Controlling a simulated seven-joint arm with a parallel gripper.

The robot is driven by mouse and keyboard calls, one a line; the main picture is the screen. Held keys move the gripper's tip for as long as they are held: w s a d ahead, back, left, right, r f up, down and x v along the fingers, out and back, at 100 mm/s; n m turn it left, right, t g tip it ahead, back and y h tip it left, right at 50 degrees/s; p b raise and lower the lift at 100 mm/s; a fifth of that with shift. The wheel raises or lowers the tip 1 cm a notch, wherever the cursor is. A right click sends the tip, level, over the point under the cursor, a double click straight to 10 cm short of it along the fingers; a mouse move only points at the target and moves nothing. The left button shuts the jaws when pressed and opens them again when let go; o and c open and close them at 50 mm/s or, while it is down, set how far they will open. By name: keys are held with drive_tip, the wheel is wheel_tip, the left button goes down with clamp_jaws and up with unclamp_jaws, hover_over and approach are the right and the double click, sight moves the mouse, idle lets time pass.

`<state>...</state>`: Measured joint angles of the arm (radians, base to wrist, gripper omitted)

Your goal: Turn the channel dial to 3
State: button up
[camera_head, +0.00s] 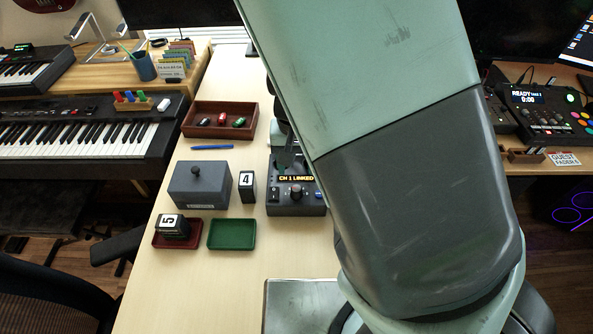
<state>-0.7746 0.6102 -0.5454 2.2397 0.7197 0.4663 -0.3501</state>
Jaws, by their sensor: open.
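The dark channel unit (286,210) stands on the light wooden table, partly covered on its right by my arm. Its lit display (297,178) reads "CH 1 LINKED". A round dark dial (296,192) sits on its face just below the display, with small buttons on both sides. The dial's pointer is too small to read. My gripper (287,155) shows only in part as dark pieces over the back of the unit, above and behind the dial and apart from it. It is open, and nothing shows between its fingers; my arm hides the rest.
Left of the unit stand a black block marked 4 (246,187) and a grey lidded box (199,186). In front are a green tray (232,246) and a red tray (160,239) holding blocks, one marked 5. Behind are a blue pen (212,147) and a brown tray (190,131).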

sight(296, 188)
wheel_tip(296, 188, down, 8)
drive_tip(key=shift+f, duration=0.2)
clamp_jaws()
idle(0.4)
